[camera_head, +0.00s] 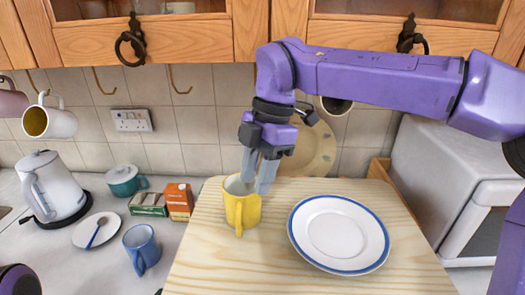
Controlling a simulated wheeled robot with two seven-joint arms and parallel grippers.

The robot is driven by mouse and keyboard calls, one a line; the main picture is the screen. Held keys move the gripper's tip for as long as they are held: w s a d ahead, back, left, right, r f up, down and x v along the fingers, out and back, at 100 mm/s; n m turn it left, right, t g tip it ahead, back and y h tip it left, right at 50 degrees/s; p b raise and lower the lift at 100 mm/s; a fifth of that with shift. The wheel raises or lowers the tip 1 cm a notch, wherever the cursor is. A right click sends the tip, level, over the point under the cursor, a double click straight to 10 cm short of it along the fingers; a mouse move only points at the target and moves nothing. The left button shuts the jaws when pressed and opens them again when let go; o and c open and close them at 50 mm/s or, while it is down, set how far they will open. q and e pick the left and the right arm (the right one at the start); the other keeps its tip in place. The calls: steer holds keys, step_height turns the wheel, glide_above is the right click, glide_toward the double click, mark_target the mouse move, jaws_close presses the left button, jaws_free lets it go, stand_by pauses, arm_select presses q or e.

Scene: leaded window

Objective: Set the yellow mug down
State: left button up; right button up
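The yellow mug (237,213) is upright at the left part of the pale wooden board (330,187), with its handle toward me. I cannot tell whether its base touches the board. My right gripper (255,187) points down at the mug's rim from above. One grey finger is inside the mug and the other is outside its right wall, close together with the wall between them. My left gripper is not in view; only a bit of my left arm shows at the lower left corner.
A blue-rimmed white plate (338,233) lies right of the mug. Left of the board are a blue mug (141,248), saucer (96,231), orange box (179,201), green box (149,204), teal pot (124,181) and kettle (53,186). Cups hang under the cupboards.

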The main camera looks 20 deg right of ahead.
steer(key=v, duration=0.8)
steer(key=shift+r, duration=0.25)
